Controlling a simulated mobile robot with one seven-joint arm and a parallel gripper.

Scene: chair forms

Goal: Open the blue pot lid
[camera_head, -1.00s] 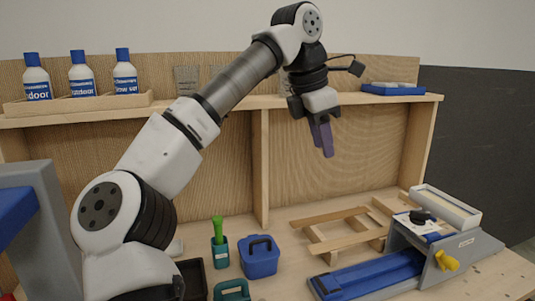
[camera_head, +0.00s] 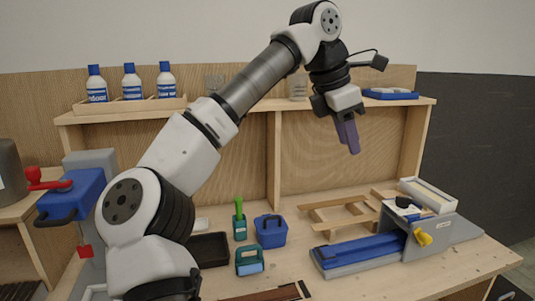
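A small blue pot (camera_head: 270,239) stands on the workbench (camera_head: 440,277), with a blue lid (camera_head: 269,222) on top and a dark arched handle. The lid appears to sit closed on the pot. My gripper (camera_head: 350,147) hangs in the air, higher than the pot and to its right, near the shelf level. Its purple fingers point down and touch nothing that I can see. The fingers look close together from this side, but any gap between them cannot be made out.
A green-handled tool in a teal holder (camera_head: 240,229), a teal caddy (camera_head: 249,262) and a black tray (camera_head: 208,250) crowd the pot's left. A wooden frame (camera_head: 340,213) and a blue-grey device (camera_head: 360,252) are to its right. White bottles (camera_head: 131,83) line the shelf.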

